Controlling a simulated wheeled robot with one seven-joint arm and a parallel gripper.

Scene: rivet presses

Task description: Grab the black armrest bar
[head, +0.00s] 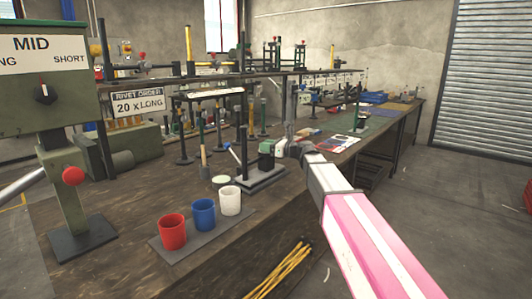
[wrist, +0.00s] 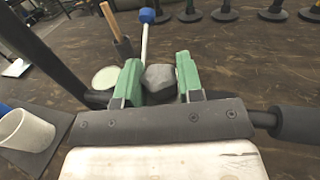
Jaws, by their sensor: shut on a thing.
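My gripper (head: 272,149) reaches out over the workbench, and its green fingers show in the wrist view (wrist: 160,85). They are shut on a dark grey, blunt-ended piece (wrist: 160,77), which appears to be the black armrest bar. In the head view a black part (head: 266,162) shows just under the green fingers, above a dark base plate (head: 258,181) with an upright post (head: 244,152). The fingers and hand hide most of the held piece, so its full length cannot be told.
Red (head: 172,232), blue (head: 204,214) and white (head: 230,201) cups stand on a grey mat at the near left. A pale round disc (head: 220,182) lies behind them. A green press (head: 62,190) with a red knob stands at the left. Tools and stands crowd the back.

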